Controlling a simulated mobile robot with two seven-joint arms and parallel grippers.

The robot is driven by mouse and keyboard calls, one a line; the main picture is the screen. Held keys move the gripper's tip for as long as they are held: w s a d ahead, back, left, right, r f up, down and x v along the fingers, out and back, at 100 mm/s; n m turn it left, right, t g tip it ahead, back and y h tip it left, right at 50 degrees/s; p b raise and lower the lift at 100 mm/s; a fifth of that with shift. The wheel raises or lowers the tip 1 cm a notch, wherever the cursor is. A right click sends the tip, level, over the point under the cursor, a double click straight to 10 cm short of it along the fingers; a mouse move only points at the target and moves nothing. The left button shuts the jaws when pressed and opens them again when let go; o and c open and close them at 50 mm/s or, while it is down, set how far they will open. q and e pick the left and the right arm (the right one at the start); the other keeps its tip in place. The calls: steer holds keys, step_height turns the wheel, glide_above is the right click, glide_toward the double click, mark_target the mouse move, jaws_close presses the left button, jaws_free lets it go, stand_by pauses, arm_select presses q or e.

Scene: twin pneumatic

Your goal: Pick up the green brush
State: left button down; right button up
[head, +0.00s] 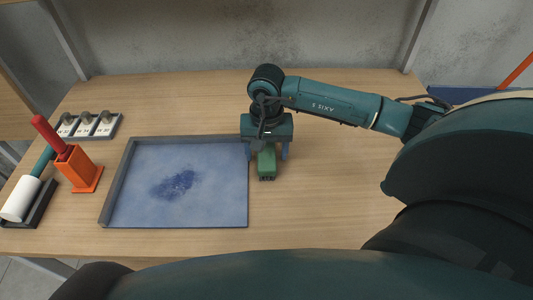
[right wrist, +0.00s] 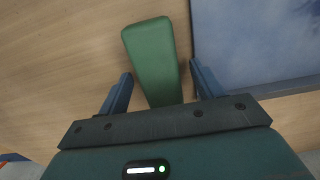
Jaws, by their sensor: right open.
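The green brush (head: 266,164) lies on the wooden table just right of the blue tray. In the right wrist view the green brush (right wrist: 152,58) shows as a tapered green block between the two fingers. My right gripper (head: 266,153) is open and stands over the brush, one finger on each side. The brush's near end is partly hidden by the gripper body. My left gripper is not in view.
A grey-rimmed blue tray (head: 130,200) with a dark smudge lies close left of the brush. An orange holder (head: 82,172) with a red-handled tool, a white roller (head: 20,198) and a grey rack (head: 88,125) stand at the left. The table right of the brush is clear.

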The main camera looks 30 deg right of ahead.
mark_target(266, 150)
steer(key=c, duration=1.1)
step_height(266, 150, up, 10)
steer(key=shift+r+b, duration=0.1)
steer(key=shift+b, duration=0.55)
steer(key=o, duration=0.4)
steer(key=shift+c, duration=1.4)
